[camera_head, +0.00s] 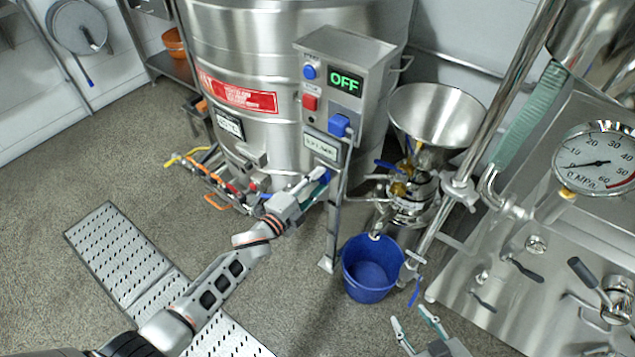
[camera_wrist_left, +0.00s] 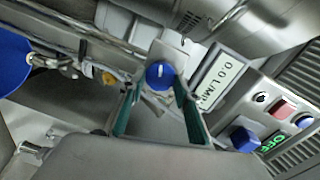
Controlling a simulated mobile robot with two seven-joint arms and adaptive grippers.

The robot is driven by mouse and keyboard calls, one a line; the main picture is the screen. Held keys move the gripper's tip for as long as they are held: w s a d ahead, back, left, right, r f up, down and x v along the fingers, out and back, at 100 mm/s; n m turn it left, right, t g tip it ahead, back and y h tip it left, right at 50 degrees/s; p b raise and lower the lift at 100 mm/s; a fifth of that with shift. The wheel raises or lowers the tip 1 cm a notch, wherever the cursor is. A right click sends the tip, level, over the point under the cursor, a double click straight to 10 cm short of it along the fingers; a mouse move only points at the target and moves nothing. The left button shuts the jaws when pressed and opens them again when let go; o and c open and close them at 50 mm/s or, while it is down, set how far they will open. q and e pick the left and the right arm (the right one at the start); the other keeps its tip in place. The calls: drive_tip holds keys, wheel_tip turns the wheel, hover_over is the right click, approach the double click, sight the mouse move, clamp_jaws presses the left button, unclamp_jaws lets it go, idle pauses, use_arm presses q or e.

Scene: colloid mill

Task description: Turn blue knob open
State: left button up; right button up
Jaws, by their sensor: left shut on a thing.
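The blue knob (camera_head: 326,177) is on the post below the flow readout (camera_head: 322,147), partly hidden by my left gripper (camera_head: 318,182). In the left wrist view the round blue knob (camera_wrist_left: 160,74) with a pale mark sits between the two green-padded fingertips, and my left gripper (camera_wrist_left: 157,92) is shut on it. The readout (camera_wrist_left: 219,78) beside it shows 0.0 L/MIN. My right gripper (camera_head: 418,320) is low in the head view, with its fingers spread and nothing between them.
A control box (camera_head: 342,75) above shows a green OFF, with blue and red buttons and a blue switch. A blue bucket (camera_head: 371,268) stands on the floor below the steel hopper (camera_head: 436,112). A large steel tank (camera_head: 270,60) is behind. A gauge (camera_head: 594,160) is at right.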

use_arm(q)
drive_tip(key=n, duration=0.4)
drive_tip(key=shift+w+r+p, duration=0.1)
drive_tip(key=shift+r+p, duration=0.05)
drive_tip(key=shift+p, duration=0.25)
drive_tip(key=n, duration=0.4)
drive_tip(key=shift+a+h, duration=0.1)
drive_tip(key=shift+h, duration=0.2)
drive_tip(key=n, duration=1.7)
drive_tip(key=shift+w+a+f+t+b, duration=0.1)
drive_tip(key=shift+a+f+t+b, duration=0.1)
drive_tip(key=shift+t+b, duration=0.2)
drive_tip(key=shift+n, duration=0.4)
drive_tip(key=o, duration=1.1)
drive_tip(key=shift+d, duration=0.1)
